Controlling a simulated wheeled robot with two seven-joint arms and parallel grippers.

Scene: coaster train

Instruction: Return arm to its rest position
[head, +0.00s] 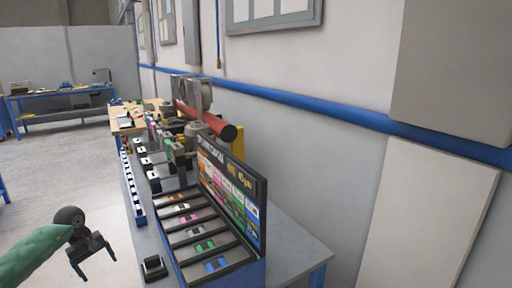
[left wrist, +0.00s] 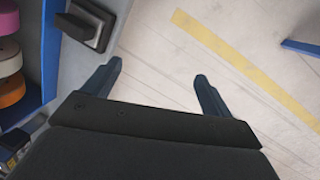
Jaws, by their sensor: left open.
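My left gripper (head: 92,262) is at the lower left of the head view, at the end of a green arm (head: 35,258). It is over the floor, to the left of the workbench. In the left wrist view the two dark fingers of the left gripper (left wrist: 157,88) are spread apart with only pale floor between them. It holds nothing. My right gripper is in neither view.
A workbench (head: 302,258) carries a slotted rack (head: 177,238) of coloured pieces and an upright display board (head: 236,195). A small black block (head: 153,267) sits at its near left edge. Another table (head: 68,103) stands far left. Open floor (head: 60,190) lies left.

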